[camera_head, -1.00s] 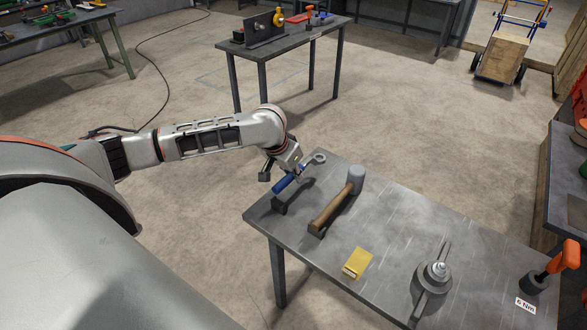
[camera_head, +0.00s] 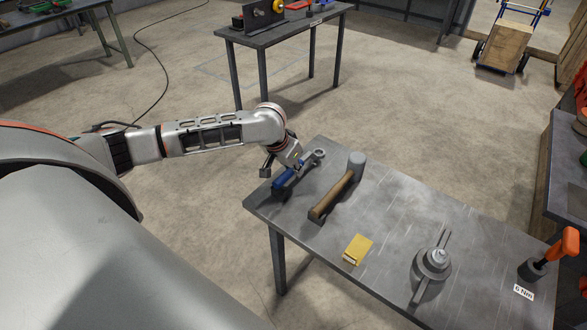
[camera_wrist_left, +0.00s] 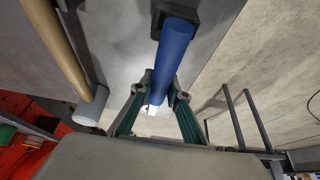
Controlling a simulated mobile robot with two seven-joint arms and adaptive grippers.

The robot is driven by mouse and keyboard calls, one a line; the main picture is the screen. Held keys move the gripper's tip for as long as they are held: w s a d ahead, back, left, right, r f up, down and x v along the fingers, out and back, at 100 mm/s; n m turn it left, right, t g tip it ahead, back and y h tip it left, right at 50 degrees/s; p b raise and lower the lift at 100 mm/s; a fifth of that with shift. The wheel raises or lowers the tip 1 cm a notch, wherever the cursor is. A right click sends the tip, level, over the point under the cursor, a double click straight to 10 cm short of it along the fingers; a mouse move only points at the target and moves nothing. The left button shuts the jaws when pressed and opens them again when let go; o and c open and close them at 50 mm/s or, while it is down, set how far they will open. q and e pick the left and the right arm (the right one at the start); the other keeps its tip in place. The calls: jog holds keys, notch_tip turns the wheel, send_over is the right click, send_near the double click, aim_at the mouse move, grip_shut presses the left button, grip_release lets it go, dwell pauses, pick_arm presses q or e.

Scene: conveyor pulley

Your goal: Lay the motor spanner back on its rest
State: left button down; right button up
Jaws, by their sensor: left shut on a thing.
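The motor spanner (camera_head: 284,179) has a blue handle and a grey ring end. In the left wrist view the blue handle (camera_wrist_left: 175,45) runs up from between my green-sided fingers (camera_wrist_left: 160,88). The dark rest (camera_head: 279,195) is under the handle's near end; its dark sides show on both sides of the handle in the wrist view. I cannot tell whether the handle bears on it. My right gripper is not in view.
A wooden-handled mallet (camera_head: 335,195) lies just right of the spanner. A yellow block (camera_head: 357,249), a grey round tool (camera_head: 432,263) and an orange-handled tool (camera_head: 551,254) are farther right. The table's left edge is close to my gripper.

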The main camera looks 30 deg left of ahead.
pick_arm(q)
jog(key=shift+r, duration=0.1)
jog(key=shift+f, duration=1)
dwell(0.6)
jog(key=c, duration=1.8)
grip_release()
jog(key=shift+c, duration=0.2)
jog(key=shift+v, duration=4)
